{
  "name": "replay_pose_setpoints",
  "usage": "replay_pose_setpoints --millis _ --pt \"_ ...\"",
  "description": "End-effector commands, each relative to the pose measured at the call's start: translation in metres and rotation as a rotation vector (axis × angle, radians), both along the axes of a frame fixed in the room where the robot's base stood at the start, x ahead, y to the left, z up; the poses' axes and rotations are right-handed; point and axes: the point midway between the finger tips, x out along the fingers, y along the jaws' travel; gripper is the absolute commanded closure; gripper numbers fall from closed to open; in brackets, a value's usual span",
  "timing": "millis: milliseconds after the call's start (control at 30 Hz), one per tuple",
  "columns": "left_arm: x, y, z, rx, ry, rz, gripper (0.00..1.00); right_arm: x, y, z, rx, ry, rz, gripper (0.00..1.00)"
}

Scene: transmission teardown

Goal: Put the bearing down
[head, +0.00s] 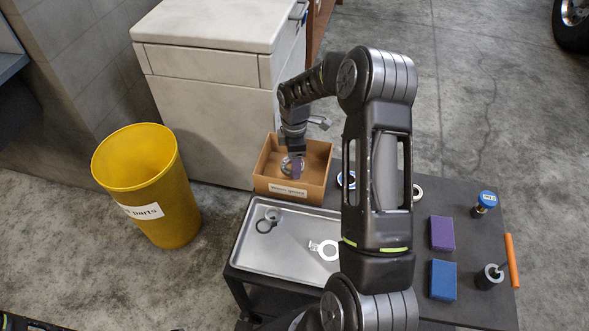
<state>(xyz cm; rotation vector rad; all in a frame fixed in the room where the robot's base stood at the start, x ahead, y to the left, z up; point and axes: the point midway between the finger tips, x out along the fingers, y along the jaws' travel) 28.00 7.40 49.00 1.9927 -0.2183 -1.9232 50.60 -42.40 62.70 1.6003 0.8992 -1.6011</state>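The bearing (285,165), a grey metal ring, shows inside the open cardboard box (290,191) at the back of the table. My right gripper (295,158) points down into that box, with its fingers at the bearing. The fingers appear shut on the bearing and cover part of it. The box floor is mostly hidden, so I cannot tell whether the bearing touches it. My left gripper is not in view.
A metal tray (262,262) with a few metal parts lies in front of the box. Purple (442,233) and blue (443,280) blocks, a blue-capped tool (486,202) and an orange-handled tool (511,260) are at right. A yellow bin (170,215) stands left.

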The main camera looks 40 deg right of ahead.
Motion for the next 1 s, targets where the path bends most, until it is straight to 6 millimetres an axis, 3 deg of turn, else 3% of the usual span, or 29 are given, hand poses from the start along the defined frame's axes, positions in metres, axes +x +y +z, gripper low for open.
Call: replay_pose_setpoints --millis 300,600,967,1000 --pt "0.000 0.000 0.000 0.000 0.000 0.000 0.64 0.000 0.000 -0.003 -0.001 -0.001 0.000 0.91" --pt "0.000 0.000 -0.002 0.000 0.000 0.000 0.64 0.000 0.000 -0.037 -0.001 -0.001 0.000 0.91" --pt "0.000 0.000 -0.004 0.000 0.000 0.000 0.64 0.000 0.000 -0.041 -0.001 -0.002 0.000 0.91" --pt "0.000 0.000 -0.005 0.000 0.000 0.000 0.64 0.000 0.000 -0.042 -0.001 -0.001 0.000 0.35"
